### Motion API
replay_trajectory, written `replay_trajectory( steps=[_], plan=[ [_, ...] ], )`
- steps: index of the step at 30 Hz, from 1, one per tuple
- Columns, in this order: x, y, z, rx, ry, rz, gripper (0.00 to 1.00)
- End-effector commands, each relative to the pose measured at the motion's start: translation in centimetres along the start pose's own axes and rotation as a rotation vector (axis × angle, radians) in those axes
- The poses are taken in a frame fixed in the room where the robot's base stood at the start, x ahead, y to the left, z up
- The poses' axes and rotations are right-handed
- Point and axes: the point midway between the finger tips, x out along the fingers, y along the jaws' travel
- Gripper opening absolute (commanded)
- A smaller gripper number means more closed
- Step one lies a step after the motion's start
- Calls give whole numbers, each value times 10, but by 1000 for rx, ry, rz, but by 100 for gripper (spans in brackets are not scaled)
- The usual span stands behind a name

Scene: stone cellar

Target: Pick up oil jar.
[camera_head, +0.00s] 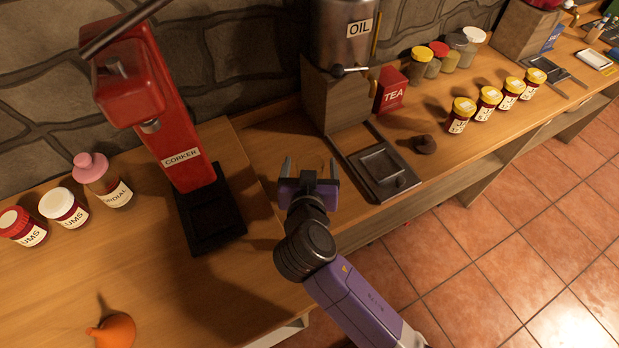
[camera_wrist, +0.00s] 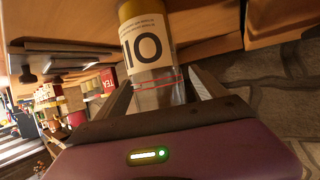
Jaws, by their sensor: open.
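A glass jar (camera_wrist: 148,45) with a white label shows upside down in the wrist view. The label's large letters read as part of OIL, and yellowish content shows at its base end. My gripper (camera_wrist: 160,78) is open, with its fingers on either side of the jar's clear end; I cannot tell whether they touch it. In the head view my gripper (camera_head: 309,163) is over the counter, left of the black drip tray. I cannot make out the small jar there; it may be hidden by the gripper.
A large steel OIL vessel (camera_head: 344,32) stands on a wooden block behind my gripper. A red corker (camera_head: 165,125) is to the left. A red TEA box (camera_head: 392,90), a dark tray (camera_head: 378,168) and several yellow-lidded jars are to the right. The counter's front left is mostly clear.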

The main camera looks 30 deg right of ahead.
Motion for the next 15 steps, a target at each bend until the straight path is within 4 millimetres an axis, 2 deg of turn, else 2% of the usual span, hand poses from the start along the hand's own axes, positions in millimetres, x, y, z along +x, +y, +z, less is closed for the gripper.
replay_trajectory(
  steps=[4,11,15],
  plan=[
    [12,0,0,0,0,0,81],
    [13,0,0,0,1,-1,81],
    [13,0,0,0,0,-1,55]
  ],
)
